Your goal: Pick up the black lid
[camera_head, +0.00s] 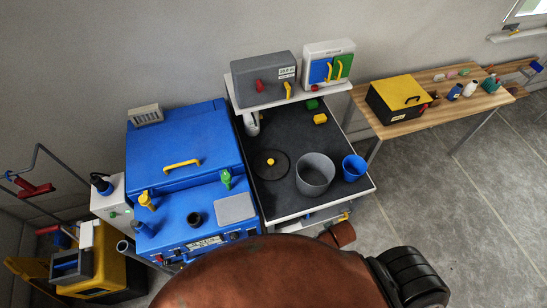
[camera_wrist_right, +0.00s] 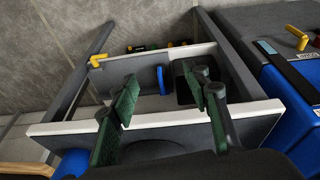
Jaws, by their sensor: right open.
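The black lid (camera_head: 268,171) is a dark round disc with a yellow knob. It lies flat on the dark top of the workbench (camera_head: 285,205) in the head view, left of a grey pot (camera_head: 315,178). The pot stands upright with its top open. In the right wrist view my right gripper (camera_wrist_right: 160,88) shows two dark green fingers, spread apart with nothing between them. It faces a grey frame with white edges (camera_wrist_right: 150,125). I cannot make out the lid in that view. My left gripper is not in view.
A blue cup (camera_head: 353,168) stands right of the pot. A blue machine (camera_head: 185,150) adjoins the bench on the left. A shelf with a grey box (camera_head: 262,79) rises behind. A wooden table (camera_head: 430,112) with a yellow-topped black box (camera_head: 398,98) is at the right.

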